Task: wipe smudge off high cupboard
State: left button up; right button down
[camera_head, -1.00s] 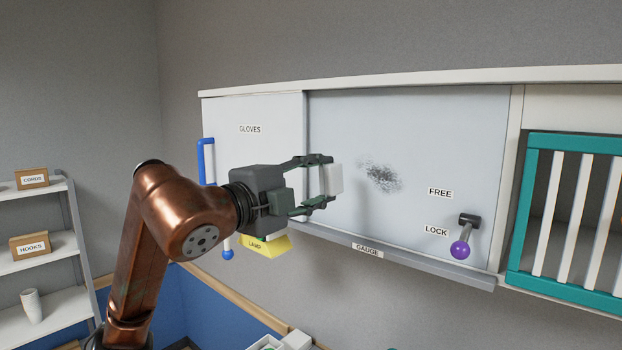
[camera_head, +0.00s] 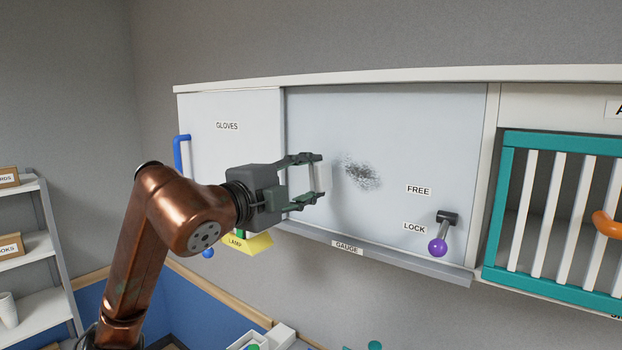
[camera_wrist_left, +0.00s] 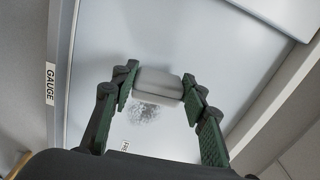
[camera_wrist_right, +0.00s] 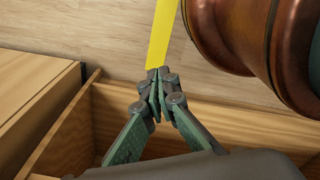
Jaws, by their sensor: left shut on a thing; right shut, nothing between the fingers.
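The dark grey smudge (camera_head: 362,173) is on the pale sliding panel (camera_head: 420,130) of the high cupboard, left of the FREE and LOCK labels. My left gripper (camera_head: 314,180) is shut on a whitish block (camera_wrist_left: 158,84), just left of the smudge in the head view. In the left wrist view the block spans both fingertips, and the smudge (camera_wrist_left: 145,112) shows beside it on the panel. I cannot tell whether the block touches the panel. My right gripper (camera_wrist_right: 160,85) is shut and empty in the right wrist view.
A purple-knobbed lever (camera_head: 440,240) sits at the panel's lower right, by LOCK. A teal barred door (camera_head: 495,210) is further right. A blue handle (camera_head: 182,152) and a yellow LAMP tag (camera_head: 250,243) are left. A wooden compartment (camera_wrist_right: 230,120) lies around my right gripper.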

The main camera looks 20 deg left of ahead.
pick_arm(q)
jog(key=shift+w+d, duration=0.1)
jog(key=shift+w, duration=0.35)
jog(key=shift+d, duration=0.1)
pick_arm(e)
jog(key=shift+w+r, duration=0.1)
jog(key=shift+w, duration=0.6)
pick_arm(q)
jog(key=shift+w+d, duration=0.15)
jog(key=shift+w, duration=0.4)
pick_arm(e)
jog(key=shift+s, duration=0.2)
